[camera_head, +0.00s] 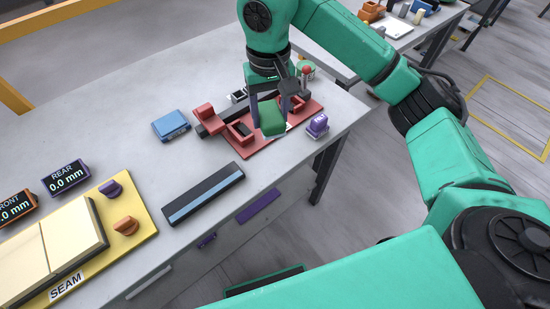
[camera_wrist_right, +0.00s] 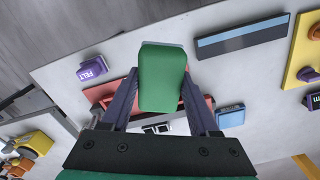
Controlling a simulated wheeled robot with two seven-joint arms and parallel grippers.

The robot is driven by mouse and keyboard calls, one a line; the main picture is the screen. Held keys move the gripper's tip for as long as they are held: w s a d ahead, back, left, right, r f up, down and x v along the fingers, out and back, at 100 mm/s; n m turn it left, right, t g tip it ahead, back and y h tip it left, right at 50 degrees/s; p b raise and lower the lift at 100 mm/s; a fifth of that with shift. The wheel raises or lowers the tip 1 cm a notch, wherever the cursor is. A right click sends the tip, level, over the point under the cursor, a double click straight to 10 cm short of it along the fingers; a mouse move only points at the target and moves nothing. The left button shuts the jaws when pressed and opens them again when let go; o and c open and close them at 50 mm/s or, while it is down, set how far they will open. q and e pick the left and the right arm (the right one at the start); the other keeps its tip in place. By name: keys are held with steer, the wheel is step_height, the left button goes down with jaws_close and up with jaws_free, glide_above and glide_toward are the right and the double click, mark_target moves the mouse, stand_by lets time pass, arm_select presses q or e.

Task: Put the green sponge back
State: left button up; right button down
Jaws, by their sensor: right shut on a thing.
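The green sponge (camera_head: 271,118) is a rounded block held between the fingers of my right gripper (camera_head: 267,104). In the right wrist view the sponge (camera_wrist_right: 163,78) shows upright between the two dark fingers of the gripper (camera_wrist_right: 160,92), its far end sticking out past the tips. It is over the red tray (camera_head: 262,142), near the tray's front right side. I cannot tell whether the sponge touches the tray. The gripper and sponge hide part of the tray. My left gripper is not in view.
A purple piece marked FELT (camera_head: 317,126) stands close right of the tray. A blue box (camera_head: 171,126) lies to its left. A dark bar with a blue stripe (camera_head: 204,194) lies nearer the front edge. A yellow SEAM board (camera_head: 140,222) with knobs is at lower left.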

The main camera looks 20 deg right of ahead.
glide_above(271, 164)
step_height(271, 164, down, 6)
step_height(271, 164, down, 10)
steer(key=p, duration=0.2)
steer(key=shift+p, duration=0.3)
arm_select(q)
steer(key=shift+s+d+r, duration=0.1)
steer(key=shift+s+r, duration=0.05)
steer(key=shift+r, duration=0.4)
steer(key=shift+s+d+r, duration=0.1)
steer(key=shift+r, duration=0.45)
arm_select(e)
steer(key=shift+f, duration=0.1)
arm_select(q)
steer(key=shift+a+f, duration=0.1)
arm_select(e)
steer(key=shift+f, duration=0.1)
steer(key=c, duration=0.6)
jaws_free()
steer(key=shift+b, duration=0.3)
steer(key=o, duration=0.5)
steer(key=shift+c, duration=0.2)
